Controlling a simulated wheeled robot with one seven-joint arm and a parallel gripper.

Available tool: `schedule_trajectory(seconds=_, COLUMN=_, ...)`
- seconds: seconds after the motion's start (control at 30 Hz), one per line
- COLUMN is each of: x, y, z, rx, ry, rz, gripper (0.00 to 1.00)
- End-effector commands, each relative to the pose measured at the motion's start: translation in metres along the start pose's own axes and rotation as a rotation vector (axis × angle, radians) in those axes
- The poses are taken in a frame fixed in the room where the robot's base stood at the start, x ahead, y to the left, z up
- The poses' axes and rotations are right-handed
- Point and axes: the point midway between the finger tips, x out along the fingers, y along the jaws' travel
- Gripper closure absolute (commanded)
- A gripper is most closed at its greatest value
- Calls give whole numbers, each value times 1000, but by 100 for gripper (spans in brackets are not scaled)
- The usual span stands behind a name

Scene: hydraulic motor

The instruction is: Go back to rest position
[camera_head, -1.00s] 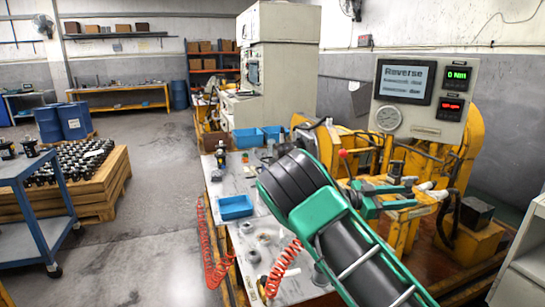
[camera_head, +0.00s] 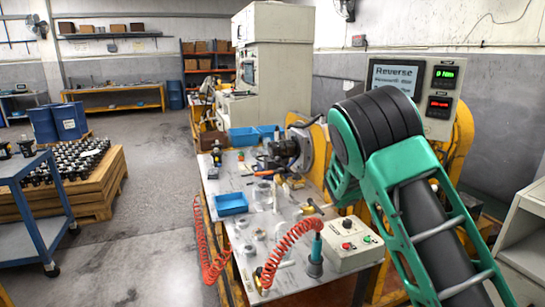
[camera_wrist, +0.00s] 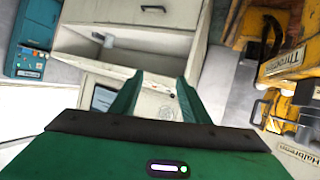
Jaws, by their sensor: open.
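My gripper (camera_wrist: 157,98) shows in the wrist view with its two green fingers apart and nothing between them. It points toward a pale cabinet (camera_wrist: 125,42) with drawers, and no contact shows. In the head view my green and black arm rises at the right, in front of the test machine, and the gripper itself is hidden. A dark motor-like part (camera_head: 284,150) lies on the workbench (camera_head: 262,205), to the left of my arm and apart from it.
A test panel (camera_head: 440,95) reading "Reverse" is partly behind my arm. A control box (camera_head: 350,245), a tool (camera_head: 315,262) on a red coiled hose and a blue tray (camera_head: 232,203) stand on the bench. A white cabinet (camera_head: 522,225) is at the right.

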Motion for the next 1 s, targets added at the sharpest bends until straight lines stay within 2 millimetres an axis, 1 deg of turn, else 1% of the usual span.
schedule_trajectory(seconds=0.03, x=13, y=16, z=-4, rx=-27, ry=-66, rz=19, gripper=58)
schedule_trajectory(seconds=0.1, x=27, y=36, z=-3, rx=-81, ry=-155, rz=35, gripper=58)
schedule_trajectory(seconds=0.2, x=41, y=64, z=0, rx=-155, ry=-278, rz=40, gripper=58)
schedule_trajectory(seconds=0.3, x=50, y=93, z=3, rx=-226, ry=-397, rz=29, gripper=58)
schedule_trajectory(seconds=0.4, x=54, y=122, z=7, rx=-294, ry=-509, rz=2, gripper=58)
schedule_trajectory(seconds=0.53, x=53, y=160, z=12, rx=-379, ry=-642, rz=-57, gripper=58)
schedule_trajectory(seconds=0.67, x=45, y=197, z=18, rx=-461, ry=-757, rz=-139, gripper=58)
schedule_trajectory(seconds=0.7, x=42, y=208, z=20, rx=-486, ry=-788, rz=-167, gripper=58)
schedule_trajectory(seconds=0.87, x=24, y=253, z=28, rx=-583, ry=-889, rz=-297, gripper=58)
schedule_trajectory(seconds=1.0, x=5, y=292, z=38, rx=-670, ry=-949, rz=-424, gripper=58)
